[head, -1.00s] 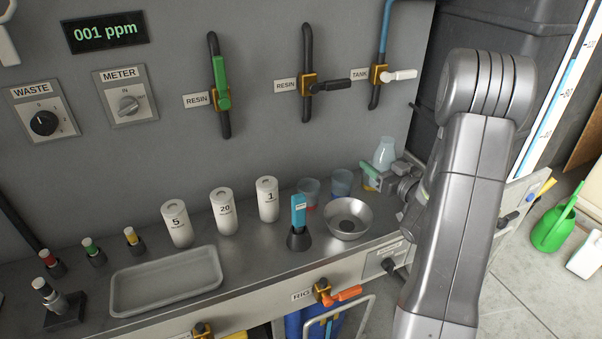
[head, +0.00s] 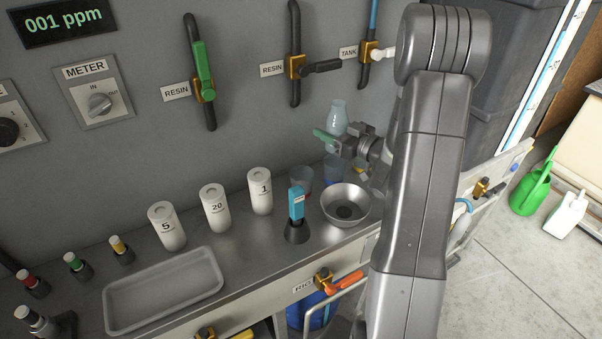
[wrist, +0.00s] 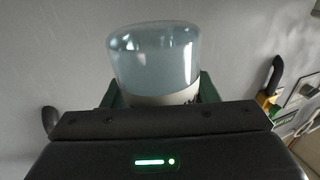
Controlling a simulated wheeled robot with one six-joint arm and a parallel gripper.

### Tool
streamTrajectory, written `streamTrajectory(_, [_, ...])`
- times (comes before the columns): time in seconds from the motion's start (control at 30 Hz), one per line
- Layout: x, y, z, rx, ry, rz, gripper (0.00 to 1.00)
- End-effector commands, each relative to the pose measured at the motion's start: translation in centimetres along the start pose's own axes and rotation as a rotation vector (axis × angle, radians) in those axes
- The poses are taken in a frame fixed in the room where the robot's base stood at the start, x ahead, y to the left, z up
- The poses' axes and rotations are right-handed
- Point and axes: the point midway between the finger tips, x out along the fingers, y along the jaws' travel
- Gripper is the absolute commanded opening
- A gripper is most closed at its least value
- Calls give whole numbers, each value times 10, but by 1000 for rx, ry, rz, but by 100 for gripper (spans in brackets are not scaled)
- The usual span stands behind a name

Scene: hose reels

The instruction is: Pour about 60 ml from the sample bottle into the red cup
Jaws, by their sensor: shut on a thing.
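The sample bottle (head: 336,122), clear and pale blue with a narrowed neck, is in my gripper (head: 338,143) in the head view. My gripper is shut on it, above the back right of the counter, and the bottle looks about upright. In the wrist view the bottle (wrist: 153,55) fills the space between the green fingers, with a pale band low on it. The red cup (head: 301,179), see-through with a little red low down, stands on the counter below and left of my gripper.
A blue see-through cup (head: 334,170) stands right of the red cup. A metal bowl (head: 345,205) is in front of them. A blue pen meter in a black stand (head: 297,210) and white bottles (head: 260,190) are to the left. Valves (head: 295,65) line the wall behind.

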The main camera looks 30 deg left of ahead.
Motion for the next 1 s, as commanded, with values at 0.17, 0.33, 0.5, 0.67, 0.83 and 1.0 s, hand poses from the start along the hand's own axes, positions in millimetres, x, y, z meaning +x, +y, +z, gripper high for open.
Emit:
streamTrajectory(0.17, [0,-2,5,-66,-20,-1,25])
streamTrajectory(0.33, [1,-4,14,-163,-51,-1,25])
streamTrajectory(0.5, [2,-6,23,-269,-86,0,25])
streamTrajectory(0.67, [3,-9,23,-368,-116,0,25])
streamTrajectory(0.83, [4,-12,25,-473,-151,0,25])
streamTrajectory(1.0, [5,-16,26,-579,-185,0,25])
